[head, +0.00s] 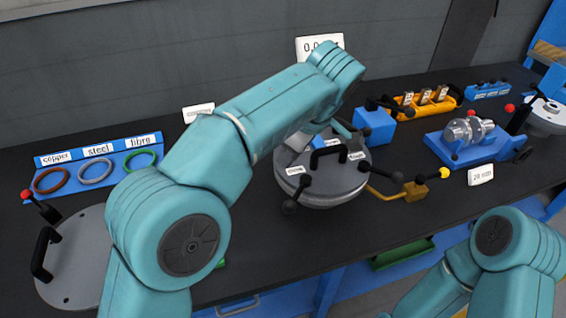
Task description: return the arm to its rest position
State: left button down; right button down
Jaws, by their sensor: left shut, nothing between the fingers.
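My left arm (285,108) reaches in from the left and bends down over the round grey flanged shell (318,190). My left gripper (352,131) is partly hidden by its own wrist, close above the back of the shell's lid; I cannot tell whether it touches. It is shut and holds nothing. The lid has a black handle (328,155) and dark knobbed clamps (290,206) at its edge. My right arm (510,250) shows only as a folded joint at the lower right, and its gripper is out of the picture.
A blue tray (100,150) holds copper, steel and fibre rings at the left. A grey disc with a black handle (70,255) lies in front. A blue block (376,127), orange rack (415,106) and blue fixture (465,146) stand to the right. The bench front (250,275) is clear.

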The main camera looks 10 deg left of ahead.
pick_arm(q)
jog(key=shift+s+d+r, duration=0.15)
jog(key=shift+r, duration=0.15)
